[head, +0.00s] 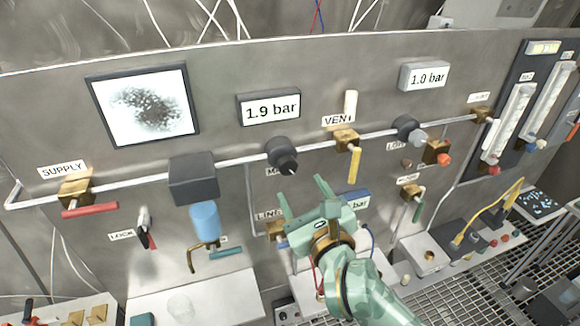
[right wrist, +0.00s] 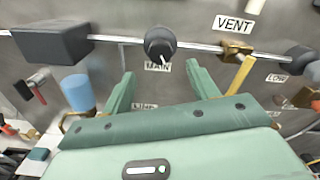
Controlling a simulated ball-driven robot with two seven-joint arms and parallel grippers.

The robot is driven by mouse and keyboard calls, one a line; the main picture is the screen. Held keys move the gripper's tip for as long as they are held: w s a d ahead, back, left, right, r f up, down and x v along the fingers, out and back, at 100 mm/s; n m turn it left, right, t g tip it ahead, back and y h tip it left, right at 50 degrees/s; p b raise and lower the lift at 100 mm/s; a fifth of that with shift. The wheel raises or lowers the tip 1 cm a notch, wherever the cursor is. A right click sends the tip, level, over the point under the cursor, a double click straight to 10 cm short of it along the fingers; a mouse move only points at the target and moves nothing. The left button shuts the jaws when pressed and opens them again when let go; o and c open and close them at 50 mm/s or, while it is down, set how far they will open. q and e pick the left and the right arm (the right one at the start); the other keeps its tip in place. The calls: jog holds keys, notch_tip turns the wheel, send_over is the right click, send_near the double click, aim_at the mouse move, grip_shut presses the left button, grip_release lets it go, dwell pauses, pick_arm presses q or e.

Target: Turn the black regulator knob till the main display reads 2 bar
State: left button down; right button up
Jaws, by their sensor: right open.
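The black regulator knob (head: 281,154) sits on the pipe above a label that reads MAIN in the right wrist view. The knob (right wrist: 160,43) shows a white pointer line there. The main display (head: 269,108) above it reads 1.9 bar. My right gripper (head: 300,188) is open and empty, below and in front of the knob. In the right wrist view its two fingers (right wrist: 160,74) are spread, with the knob just beyond and between their tips, apart from them. My left gripper is not in view.
A yellow-handled VENT valve (head: 354,163) stands right of the knob, and a dark box (head: 193,178) with a blue bowl (head: 205,221) is left. A second display (head: 424,76) reads 1.0 bar above another dark knob (head: 406,128). A red-handled SUPPLY valve (head: 89,209) is far left.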

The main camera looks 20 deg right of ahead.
aim_at(289, 168)
jog(key=w+p, duration=0.1)
jog(key=w, duration=0.7)
jog(key=shift+a, duration=0.1)
jog(key=shift+s, duration=0.1)
jog(key=c, duration=1)
